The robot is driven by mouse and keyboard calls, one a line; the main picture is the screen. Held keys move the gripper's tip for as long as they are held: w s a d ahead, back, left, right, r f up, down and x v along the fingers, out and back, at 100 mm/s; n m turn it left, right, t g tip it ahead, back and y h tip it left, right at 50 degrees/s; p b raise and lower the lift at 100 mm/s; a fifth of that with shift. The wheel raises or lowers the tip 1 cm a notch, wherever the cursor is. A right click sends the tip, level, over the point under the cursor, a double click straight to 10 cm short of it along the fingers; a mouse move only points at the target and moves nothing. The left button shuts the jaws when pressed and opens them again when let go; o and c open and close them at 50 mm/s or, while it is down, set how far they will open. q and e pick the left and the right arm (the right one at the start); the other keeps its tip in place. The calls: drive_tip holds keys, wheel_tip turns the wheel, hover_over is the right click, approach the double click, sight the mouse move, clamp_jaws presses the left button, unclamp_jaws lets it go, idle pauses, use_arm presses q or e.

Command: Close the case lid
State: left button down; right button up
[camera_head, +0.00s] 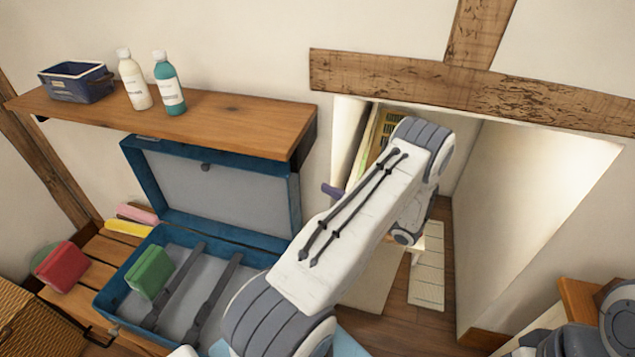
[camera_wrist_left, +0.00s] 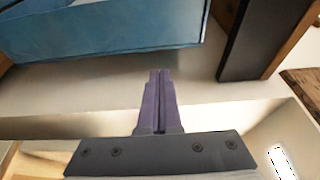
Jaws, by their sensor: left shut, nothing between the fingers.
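The blue case (camera_head: 103,301) lies open on a slatted wooden rack, grey inside. Its lid (camera_head: 225,187) stands raised at the back, tilted up below the wall shelf, with a small dark catch on its inner face. A green block (camera_head: 150,272) and two dark straps (camera_head: 213,297) are in the case. My left gripper (camera_head: 332,191) shows only as a purple tip, right of the lid and apart from it. In the left wrist view its purple fingers (camera_wrist_left: 158,100) are shut and empty, with the blue lid (camera_wrist_left: 100,38) beyond them. My right gripper is not seen.
A wooden shelf (camera_head: 215,124) juts out above the lid, holding a blue basket (camera_head: 77,82), a white bottle (camera_head: 134,80) and a teal bottle (camera_head: 169,84). A red block (camera_head: 61,267) lies left of the case. A wall recess (camera_head: 540,190) opens behind my left arm.

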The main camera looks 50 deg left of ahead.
use_arm(q)
drive_tip(key=a+p, duration=0.1)
drive_tip(key=a, duration=0.2)
drive_tip(key=s+a, duration=0.1)
drive_tip(key=a, duration=0.2)
drive_tip(key=a+p, duration=0.1)
drive_tip(key=a, duration=0.2)
drive_tip(key=shift+s+p, duration=0.25)
drive_tip(key=shift+p, duration=0.1)
drive_tip(key=shift+d, duration=0.1)
